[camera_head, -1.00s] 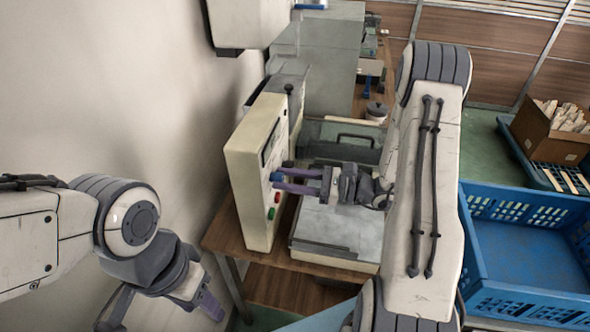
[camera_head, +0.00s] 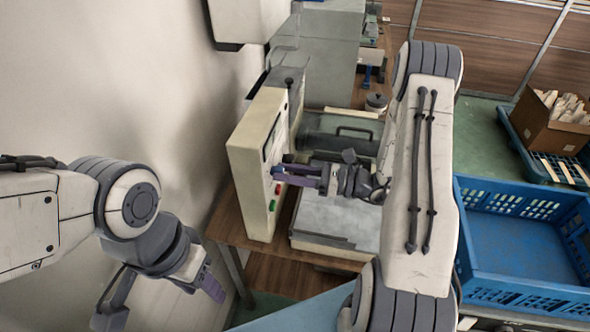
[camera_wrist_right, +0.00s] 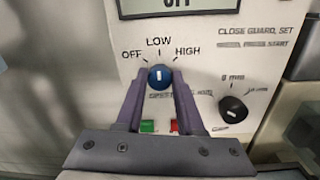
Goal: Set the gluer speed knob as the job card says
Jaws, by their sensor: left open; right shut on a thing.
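The cream gluer panel (camera_head: 257,165) stands on a wooden table. In the right wrist view, the blue speed knob (camera_wrist_right: 160,77) sits under the labels OFF, LOW and HIGH, and its white mark looks upright, towards LOW. My right gripper (camera_head: 283,173) is shut on the knob, with one purple finger on each side; these fingers also show in the right wrist view (camera_wrist_right: 160,84). My left gripper (camera_head: 211,287) is open and empty at lower left. I cannot make out a job card.
A blue crate (camera_head: 520,245) and a cardboard box (camera_head: 552,125) stand at right.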

